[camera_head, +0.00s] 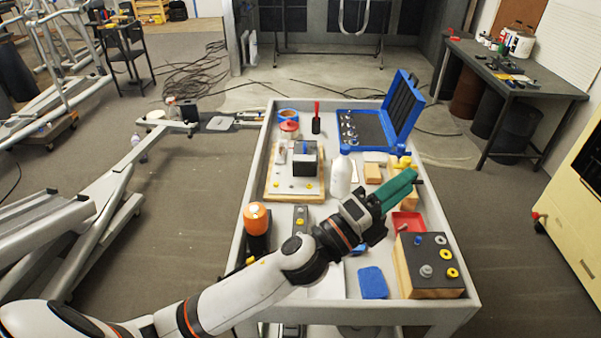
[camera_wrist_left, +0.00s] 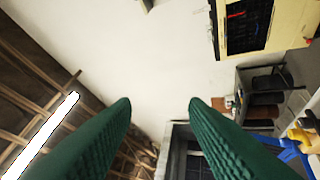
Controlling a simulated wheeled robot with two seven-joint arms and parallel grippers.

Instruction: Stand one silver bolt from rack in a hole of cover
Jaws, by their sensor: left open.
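My left gripper (camera_head: 412,178) has green fingers and is raised above the right half of the table. It is open and empty, and its spread fingers also show in the left wrist view (camera_wrist_left: 160,102). A wooden block with a dark top (camera_head: 418,283), which looks like the rack, stands at the front right corner. It carries silver-grey bolts (camera_head: 426,271) and yellow ones (camera_head: 453,272). A pale plate on a wooden board (camera_head: 292,192), possibly the cover, lies at the left with a dark box and small yellow pieces on it. Its holes are too small to tell. My right gripper is out of view.
An open blue case (camera_head: 405,105) stands at the back right. A white bottle (camera_head: 341,177), an orange-topped cylinder (camera_head: 255,220) and a red tray (camera_head: 408,222) stand near my left arm. A blue pad (camera_head: 373,283) lies beside the block. The table has a raised rim (camera_head: 468,305).

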